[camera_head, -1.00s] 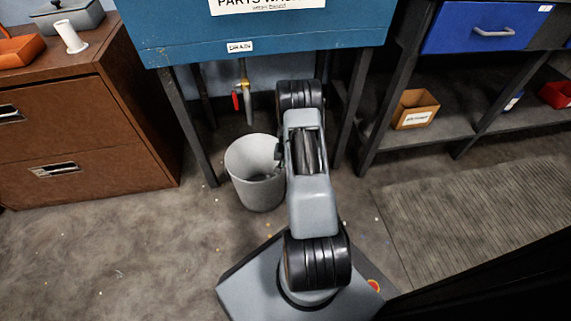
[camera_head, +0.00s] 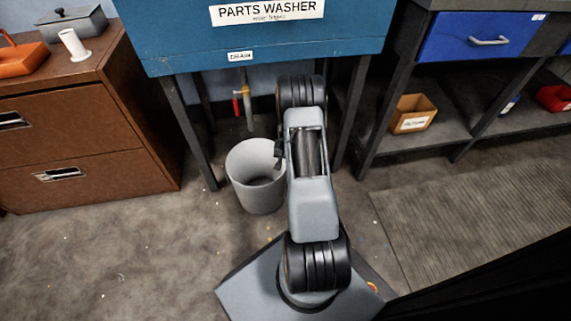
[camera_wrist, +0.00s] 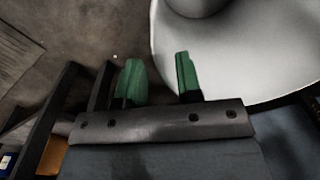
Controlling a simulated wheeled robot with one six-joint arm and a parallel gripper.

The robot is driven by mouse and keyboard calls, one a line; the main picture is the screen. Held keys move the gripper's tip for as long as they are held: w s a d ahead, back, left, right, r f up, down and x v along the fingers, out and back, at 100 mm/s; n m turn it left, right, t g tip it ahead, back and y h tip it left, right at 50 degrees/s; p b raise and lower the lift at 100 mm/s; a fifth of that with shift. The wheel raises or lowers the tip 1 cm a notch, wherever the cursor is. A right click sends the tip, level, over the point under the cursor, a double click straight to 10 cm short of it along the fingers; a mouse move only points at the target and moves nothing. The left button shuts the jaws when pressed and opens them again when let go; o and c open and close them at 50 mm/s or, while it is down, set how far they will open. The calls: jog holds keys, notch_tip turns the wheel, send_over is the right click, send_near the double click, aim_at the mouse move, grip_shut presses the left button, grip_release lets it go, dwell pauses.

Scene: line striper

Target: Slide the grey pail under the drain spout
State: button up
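The grey pail (camera_head: 240,182) stands upright on the floor in front of the parts washer, its open top facing up. The drain spout (camera_head: 250,122) hangs below the washer, just behind the pail's back rim in the head view; it has a yellow fitting and a red handle. My gripper (camera_wrist: 160,75) is open, with two green fingers apart. In the wrist view the right finger overlaps the pail's edge (camera_wrist: 265,65) and the left finger is over floor outside it. Contact cannot be told. In the head view my arm partly hides the gripper at the pail's right side.
The blue parts washer (camera_head: 270,48) stands on dark legs, left leg (camera_head: 190,130) and right leg (camera_head: 352,110), beside the pail and arm. A brown cabinet (camera_head: 120,130) is left. A bench shelf (camera_head: 450,125) with small bins is right. Floor left of the pail is clear.

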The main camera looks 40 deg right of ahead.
notch_tip(320, 180, up, 9)
jog(key=p, duration=0.3)
jog(key=shift+s+d+f, duration=0.15)
jog(key=shift+s, duration=0.05)
dwell(0.3)
jog(key=s+a+r+n+t+p, duration=0.15)
jog(key=a+r+p, duration=0.4)
jog(key=r, duration=0.75)
jog(key=a+r+n+p, duration=0.2)
jog(key=a+r+p, duration=0.2)
jog(key=r+p, duration=0.55)
jog(key=a+r+n+p, duration=0.1)
jog(key=a+r+p, duration=0.3)
jog(key=r, duration=1.1)
jog(key=s+a+r+n+p, duration=0.1)
jog(key=s+a+r+p, duration=0.3)
jog(key=r, duration=0.4)
jog(key=s+a+r+n+t+p, duration=0.1)
jog(key=s+a+r+n+p, duration=0.1)
jog(key=s+a+r+p, duration=0.2)
jog(key=s+a+r+n+p, duration=0.2)
jog(key=s+a+r+p, duration=0.2)
jog(key=r, duration=0.7)
jog(key=s+p, duration=0.1)
jog(key=p, duration=0.1)
jog(key=shift+s+a+r+t+p, duration=0.2)
jog(key=shift+s+r+t+p, duration=0.15)
jog(key=shift+s+p, duration=0.05)
